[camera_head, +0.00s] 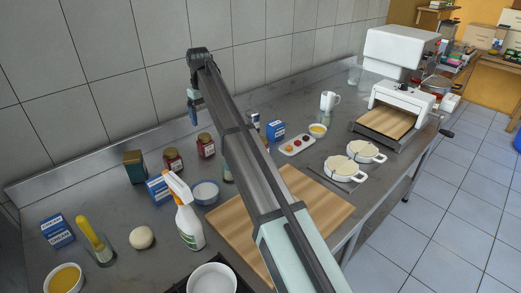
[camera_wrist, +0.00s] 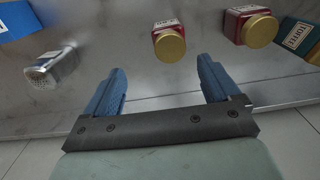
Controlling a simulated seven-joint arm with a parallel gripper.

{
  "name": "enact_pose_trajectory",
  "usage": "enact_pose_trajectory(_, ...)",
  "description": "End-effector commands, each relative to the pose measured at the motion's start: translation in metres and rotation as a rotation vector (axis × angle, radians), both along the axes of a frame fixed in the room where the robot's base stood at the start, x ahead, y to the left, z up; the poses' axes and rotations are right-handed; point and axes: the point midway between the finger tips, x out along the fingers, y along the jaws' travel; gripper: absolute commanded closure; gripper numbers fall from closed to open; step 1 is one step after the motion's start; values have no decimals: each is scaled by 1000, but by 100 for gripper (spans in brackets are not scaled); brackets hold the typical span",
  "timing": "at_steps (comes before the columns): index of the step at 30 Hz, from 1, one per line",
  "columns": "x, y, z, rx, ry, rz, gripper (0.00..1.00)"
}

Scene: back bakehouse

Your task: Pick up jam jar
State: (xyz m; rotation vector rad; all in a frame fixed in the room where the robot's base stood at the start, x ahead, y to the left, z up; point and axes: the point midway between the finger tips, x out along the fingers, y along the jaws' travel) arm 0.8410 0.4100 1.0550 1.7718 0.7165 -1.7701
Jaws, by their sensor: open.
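Two red jars with gold lids and pale labels stand side by side near the back wall; I cannot read which is jam. The right one (camera_head: 206,146) shows in the wrist view (camera_wrist: 169,42), just beyond the space between my fingertips. The left one (camera_head: 173,161) shows farther right in the wrist view (camera_wrist: 250,27). My gripper (camera_head: 194,112) hangs from the arm's end, above the counter near the tiled wall. In the wrist view its blue fingers (camera_wrist: 163,72) are spread apart with nothing between them.
A metal-topped shaker (camera_wrist: 48,66) is left of the jars in the wrist view. A spray bottle (camera_head: 188,220), white-and-blue bowl (camera_head: 205,192) and wooden board (camera_head: 232,228) are in front. The counter's raised back edge is close.

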Motion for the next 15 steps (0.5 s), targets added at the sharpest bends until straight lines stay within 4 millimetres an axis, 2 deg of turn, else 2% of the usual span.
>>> enact_pose_trajectory(4,22,-55,7,3,-8,-67,11)
enact_pose_trajectory(7,25,-109,11,8,-18,-125,11)
enact_pose_trajectory(12,-2,-192,12,34,-34,-207,11)
enact_pose_trajectory(15,-28,-229,8,71,-63,-239,11)
